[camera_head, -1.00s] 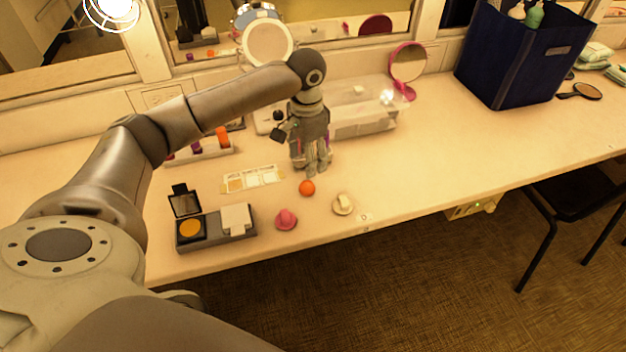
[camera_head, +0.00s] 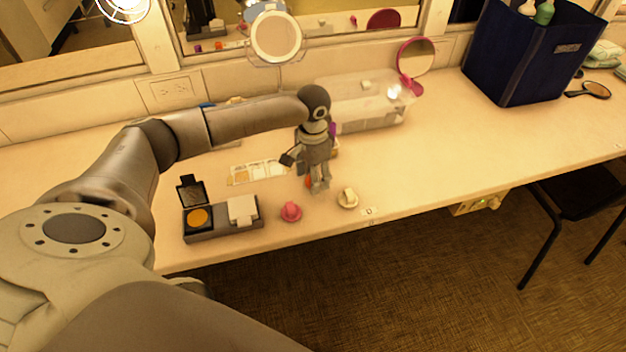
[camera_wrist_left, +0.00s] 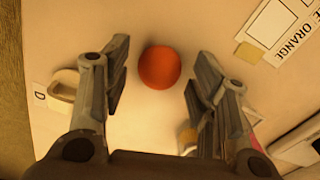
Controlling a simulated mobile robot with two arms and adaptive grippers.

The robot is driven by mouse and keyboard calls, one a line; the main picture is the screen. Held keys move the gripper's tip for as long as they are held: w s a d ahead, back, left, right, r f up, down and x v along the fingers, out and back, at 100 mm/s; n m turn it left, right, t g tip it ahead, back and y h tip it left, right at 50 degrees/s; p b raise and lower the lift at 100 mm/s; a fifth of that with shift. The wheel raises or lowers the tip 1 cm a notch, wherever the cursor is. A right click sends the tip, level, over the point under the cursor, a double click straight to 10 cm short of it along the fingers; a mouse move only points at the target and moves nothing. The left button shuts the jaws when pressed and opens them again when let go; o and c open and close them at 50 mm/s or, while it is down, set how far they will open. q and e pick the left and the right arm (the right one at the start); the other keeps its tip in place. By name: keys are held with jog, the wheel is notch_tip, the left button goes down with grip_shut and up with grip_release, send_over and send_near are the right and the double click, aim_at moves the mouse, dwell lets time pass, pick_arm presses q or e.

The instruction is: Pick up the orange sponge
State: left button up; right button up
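The orange sponge (camera_wrist_left: 160,67) is a small round ball on the counter, seen between the fingers in the left wrist view. In the head view only a sliver of it (camera_head: 308,181) shows beside my left gripper (camera_head: 319,189). My left gripper is open, pointing down over the counter, with its two fingers (camera_wrist_left: 153,92) apart on either side of the sponge in the wrist view. Whether the fingers are level with the sponge or above it I cannot tell. My right gripper is not in view.
A pink sponge (camera_head: 291,212) and a cream sponge (camera_head: 348,198) sit close by near the counter's front edge. An open compact (camera_head: 197,217) on a grey tray stands left. A labelled card (camera_head: 258,172) lies behind. A clear bin (camera_head: 372,112) and blue crate (camera_head: 522,58) stand further back.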

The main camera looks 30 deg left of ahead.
pick_arm(q)
jog(key=c, duration=0.6)
jog(key=shift+r, duration=0.5)
notch_tip(320, 180, up, 2)
jog(key=shift+r+b, duration=0.1)
jog(key=shift+b, duration=0.2)
jog(key=s+d+r, duration=0.4)
jog(key=d+r, duration=0.6)
jog(key=d, duration=0.3)
jog(key=shift+d, duration=0.25)
jog(key=shift+o, duration=0.3)
jog(key=shift+w, duration=0.1)
